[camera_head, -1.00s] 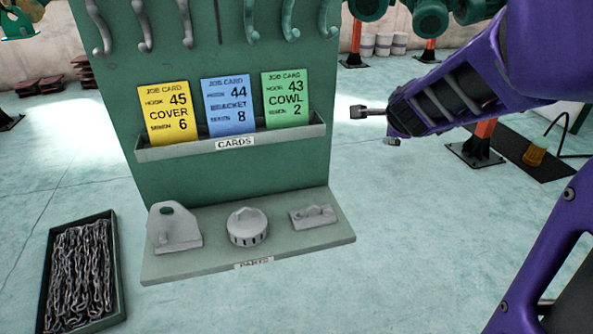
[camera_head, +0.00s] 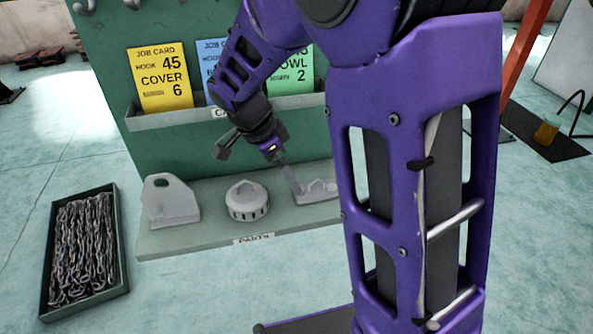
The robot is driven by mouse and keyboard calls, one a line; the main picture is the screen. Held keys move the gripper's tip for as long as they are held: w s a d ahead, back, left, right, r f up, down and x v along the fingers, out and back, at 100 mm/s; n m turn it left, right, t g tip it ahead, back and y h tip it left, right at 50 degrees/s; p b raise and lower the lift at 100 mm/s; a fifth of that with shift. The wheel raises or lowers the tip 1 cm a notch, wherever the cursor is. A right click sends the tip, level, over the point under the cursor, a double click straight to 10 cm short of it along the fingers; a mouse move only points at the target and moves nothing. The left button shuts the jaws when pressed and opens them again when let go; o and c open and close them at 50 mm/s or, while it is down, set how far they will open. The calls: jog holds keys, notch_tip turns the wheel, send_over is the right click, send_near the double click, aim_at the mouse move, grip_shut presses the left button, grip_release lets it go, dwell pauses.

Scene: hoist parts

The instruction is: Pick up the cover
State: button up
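Three grey parts sit on the parts shelf (camera_head: 187,239). The right one, a flat plate with a small raised handle (camera_head: 318,188), looks like the cover; no part carries a name. The middle one is a round slotted cap with a loop on top (camera_head: 247,203). The left one is an upright lug with a hole on a base (camera_head: 171,204). My gripper (camera_head: 297,191) points down at the left end of the flat plate, close to its handle. I cannot tell whether it touches the plate or whether its fingers are apart. My arm hides part of the plate's right side.
A card rack (camera_head: 170,119) above the shelf holds a yellow COVER card (camera_head: 160,80), a blue card (camera_head: 212,58) and a green card (camera_head: 300,75), the last two partly hidden. A tray (camera_head: 123,240) of chains (camera_head: 85,250) stands on the floor at left.

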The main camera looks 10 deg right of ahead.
aim_at(317, 185)
jog(key=x, duration=0.3)
jog(key=b+x, duration=0.1)
jog(key=x, duration=0.3)
jog(key=shift+w+d+f, duration=0.15)
jog(key=shift+w+d, duration=0.1)
jog(key=c, duration=1.5)
jog(key=shift+r, duration=0.4)
jog(key=shift+c, duration=0.2)
